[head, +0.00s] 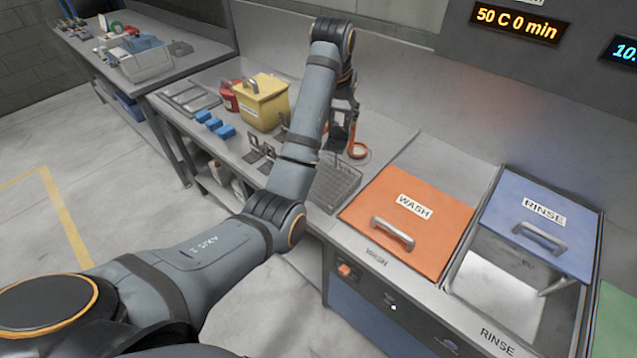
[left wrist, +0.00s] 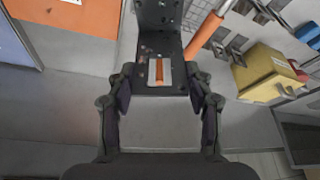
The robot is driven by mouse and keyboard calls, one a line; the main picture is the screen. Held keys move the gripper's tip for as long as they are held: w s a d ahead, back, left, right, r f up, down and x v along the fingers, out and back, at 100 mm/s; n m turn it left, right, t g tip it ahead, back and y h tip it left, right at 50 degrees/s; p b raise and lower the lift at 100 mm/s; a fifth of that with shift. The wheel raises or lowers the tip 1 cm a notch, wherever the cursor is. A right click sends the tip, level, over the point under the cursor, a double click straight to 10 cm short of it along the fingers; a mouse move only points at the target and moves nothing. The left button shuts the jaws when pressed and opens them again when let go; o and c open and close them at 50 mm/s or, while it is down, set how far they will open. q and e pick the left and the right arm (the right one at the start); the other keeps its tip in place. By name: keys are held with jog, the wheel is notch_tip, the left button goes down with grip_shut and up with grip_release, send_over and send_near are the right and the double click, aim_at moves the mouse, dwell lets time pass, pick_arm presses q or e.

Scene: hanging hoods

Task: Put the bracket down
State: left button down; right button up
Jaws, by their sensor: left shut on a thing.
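My left gripper (head: 345,112) is over the bench, left of the orange wash lid. In the left wrist view its two fingers (left wrist: 160,88) are shut on a dark bracket (left wrist: 158,45), an angled plate with small marks and a white and orange label facing the camera. Other dark brackets (head: 262,151) lie on the bench to the left. My right gripper is not in view.
A wire-mesh tray (head: 338,187) lies on the bench beside the closed wash lid (head: 408,222). The blue rinse lid (head: 540,222) leaves its tank partly open.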

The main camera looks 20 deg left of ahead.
pick_arm(q)
notch_tip(320, 180, up, 6)
jog(key=w+a, duration=0.1)
notch_tip(320, 180, down, 27)
jog(key=p, duration=0.5)
jog(key=shift+w+d+f, duration=0.1)
jog(key=shift+w, duration=0.05)
jog(key=shift+f, duration=0.35)
jog(key=c, duration=0.5)
grip_release()
jog(key=shift+f, duration=0.1)
